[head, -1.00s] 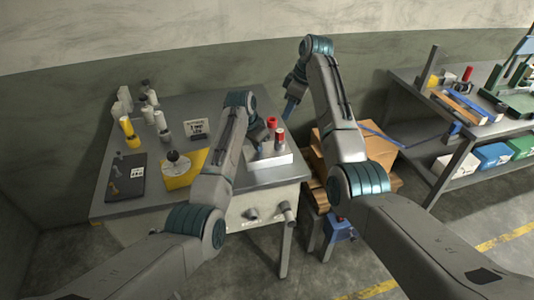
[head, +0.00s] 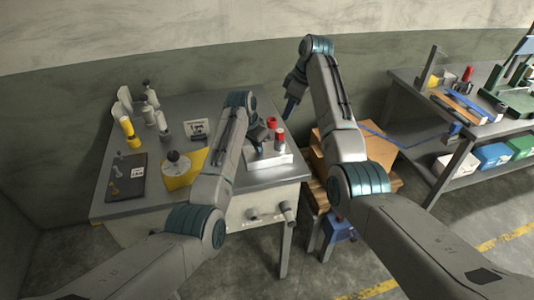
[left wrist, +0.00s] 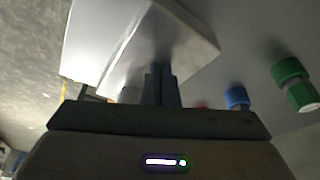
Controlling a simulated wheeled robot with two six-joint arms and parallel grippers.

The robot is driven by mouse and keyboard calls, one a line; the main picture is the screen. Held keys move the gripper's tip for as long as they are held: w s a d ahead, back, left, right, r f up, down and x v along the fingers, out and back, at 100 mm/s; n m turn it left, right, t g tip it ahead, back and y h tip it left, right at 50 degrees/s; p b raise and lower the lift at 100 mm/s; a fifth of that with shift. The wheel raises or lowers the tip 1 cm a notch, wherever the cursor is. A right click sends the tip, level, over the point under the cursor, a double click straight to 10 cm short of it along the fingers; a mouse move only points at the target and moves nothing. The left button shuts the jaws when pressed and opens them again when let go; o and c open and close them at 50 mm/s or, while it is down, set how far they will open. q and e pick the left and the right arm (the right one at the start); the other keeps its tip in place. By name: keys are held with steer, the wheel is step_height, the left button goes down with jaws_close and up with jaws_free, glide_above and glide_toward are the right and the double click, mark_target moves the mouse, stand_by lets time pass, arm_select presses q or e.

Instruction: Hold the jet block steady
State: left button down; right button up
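The jet block, as I take it, is the pale block (head: 268,162) near the front right corner of the grey table. A red-topped cylinder (head: 279,140) stands at it, with another red piece (head: 271,122) behind. My left gripper (head: 262,136) is above the block's left side, partly hidden by its own arm. In the left wrist view, its two fingers (left wrist: 161,84) are together and overlap the edge of the pale block (left wrist: 140,40). I cannot tell whether they touch it. My right gripper (head: 289,108) hangs behind the table's right side, too small to read.
The table (head: 235,95) also holds a yellow pad (head: 198,162) with a disc, a dark board (head: 120,185), a small sign (head: 196,129) and several bottles. Green (left wrist: 290,75) and blue (left wrist: 236,97) knobs show in the left wrist view. Cardboard boxes (head: 385,155) stand right of the table.

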mark_target(280, 131)
steer(key=shift+o, duration=0.3)
steer(key=shift+s, duration=0.1)
stand_by(1.1)
steer(key=a+f+m+h, duration=0.1)
steer(key=f+m, duration=0.1)
steer(key=m, duration=0.2)
steer(key=f+m+h, duration=0.1)
steer(key=f+m, duration=0.2)
steer(key=m, duration=0.1)
steer(key=w+a+f+m+g+h, duration=0.1)
steer(key=f+m, duration=0.2)
steer(key=m, duration=0.1)
steer(key=shift+a+f+m, duration=0.1)
steer(key=shift+a+m, duration=0.25)
steer(key=shift+m, duration=0.05)
stand_by(0.4)
steer(key=shift+c, duration=0.2)
steer(key=c, duration=0.7)
